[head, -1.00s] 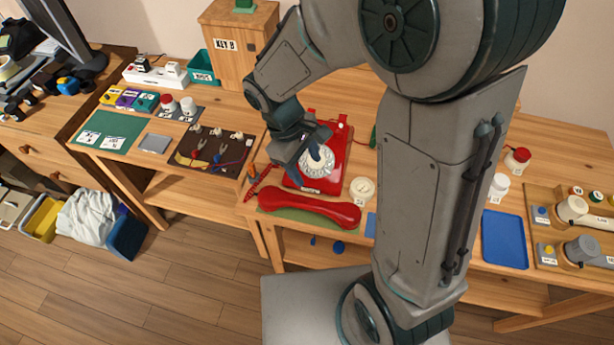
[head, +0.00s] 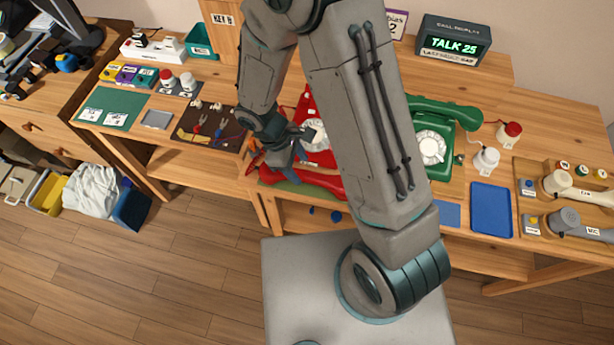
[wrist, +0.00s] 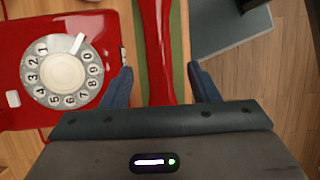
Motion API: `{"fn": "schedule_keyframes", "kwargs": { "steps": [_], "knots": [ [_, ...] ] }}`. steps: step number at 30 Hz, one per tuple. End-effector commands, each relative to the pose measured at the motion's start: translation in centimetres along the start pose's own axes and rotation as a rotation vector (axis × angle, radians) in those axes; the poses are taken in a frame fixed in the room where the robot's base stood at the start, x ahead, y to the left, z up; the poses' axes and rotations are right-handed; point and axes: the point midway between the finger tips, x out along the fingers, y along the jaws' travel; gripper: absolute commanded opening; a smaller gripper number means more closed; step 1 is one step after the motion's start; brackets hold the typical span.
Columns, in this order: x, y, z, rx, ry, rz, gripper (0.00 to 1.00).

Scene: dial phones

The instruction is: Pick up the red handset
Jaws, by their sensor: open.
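The red handset (head: 334,188) lies on a green mat at the front edge of the table, partly hidden by my gripper in the head view. In the wrist view the narrow middle of the handset (wrist: 156,50) runs between my two blue fingers. My gripper (wrist: 164,84) is open, one finger on each side of the handset's line, with visible gaps on both sides. In the head view my gripper (head: 300,172) is above the handset. The red phone base with its white dial (wrist: 62,72) sits to the left in the wrist view.
A green phone (head: 432,148) with a handset stands to the right, partly behind my arm. A blue tray (head: 491,210) lies at the table's right front. Tools lie on a dark mat (head: 188,133) to the left.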

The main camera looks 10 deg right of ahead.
Motion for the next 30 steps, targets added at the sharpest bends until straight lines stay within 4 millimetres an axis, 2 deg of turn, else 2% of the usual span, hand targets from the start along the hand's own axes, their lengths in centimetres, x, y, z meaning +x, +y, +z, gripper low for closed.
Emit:
{"fn": "schedule_keyframes", "kwargs": {
  "steps": [5,13,23,24,30],
  "knots": [
    [1.2,0.0,0.3,-0.001,-0.003,-0.002,0.55],
    [4.6,0.1,0.5,-0.001,-0.003,-0.001,0.55],
    [5.3,0.1,0.4,0.001,0.001,0.0,0.55],
    [5.3,0.1,0.4,0.001,0.001,0.0,0.52],
    [5.3,0.1,0.4,0.001,0.001,0.0,0.0]
  ]
}}
